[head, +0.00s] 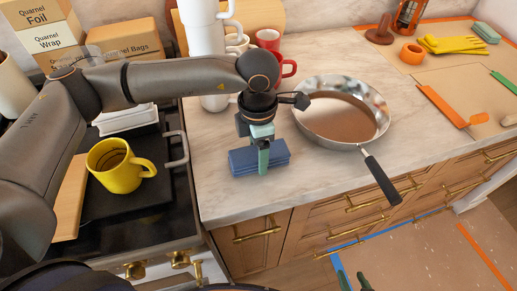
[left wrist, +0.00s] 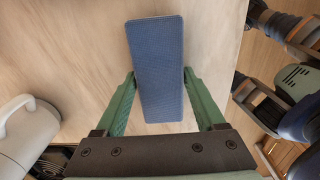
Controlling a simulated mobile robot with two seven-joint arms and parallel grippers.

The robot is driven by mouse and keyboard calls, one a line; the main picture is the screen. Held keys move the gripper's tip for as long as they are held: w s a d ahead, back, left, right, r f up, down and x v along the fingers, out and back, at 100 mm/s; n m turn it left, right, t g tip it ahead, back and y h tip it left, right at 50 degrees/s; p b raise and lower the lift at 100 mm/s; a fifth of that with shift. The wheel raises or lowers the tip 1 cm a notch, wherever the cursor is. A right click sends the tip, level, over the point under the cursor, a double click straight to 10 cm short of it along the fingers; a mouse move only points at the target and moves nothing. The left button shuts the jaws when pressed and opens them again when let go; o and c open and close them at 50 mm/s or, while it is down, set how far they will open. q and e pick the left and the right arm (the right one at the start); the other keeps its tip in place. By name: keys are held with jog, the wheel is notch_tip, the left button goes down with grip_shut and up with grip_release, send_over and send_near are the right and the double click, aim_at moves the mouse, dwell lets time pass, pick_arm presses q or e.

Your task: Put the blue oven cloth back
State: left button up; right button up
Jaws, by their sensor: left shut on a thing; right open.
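The blue oven cloth (head: 243,160) is a folded, flat blue block over the marble counter, near its front edge beside the stove. It also fills the middle of the left wrist view (left wrist: 156,65). My left gripper (head: 264,157) is shut on the cloth, with one green finger on each side of it in the left wrist view (left wrist: 159,80). Whether the cloth touches the counter I cannot tell. My right gripper (head: 353,281) shows only its green fingertips at the bottom edge of the head view, apart and empty, over the floor.
A steel pan (head: 318,131) stands right of the cloth, its black handle (head: 382,181) over the counter edge. Red mugs (head: 285,68) and a white appliance (head: 203,35) stand behind. A yellow mug (head: 115,168) is on the stove. Yellow gloves (head: 452,44) lie at the far right.

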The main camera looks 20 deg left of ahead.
pick_arm(q)
jog(key=shift+f, duration=0.1)
jog(key=shift+f+b, duration=0.1)
jog(key=shift+b, duration=0.2)
jog(key=o, duration=1.2)
jog(key=shift+c, duration=0.2)
notch_tip(320, 180, up, 12)
jog(key=shift+r+b, duration=0.25)
jog(key=shift+b, duration=0.05)
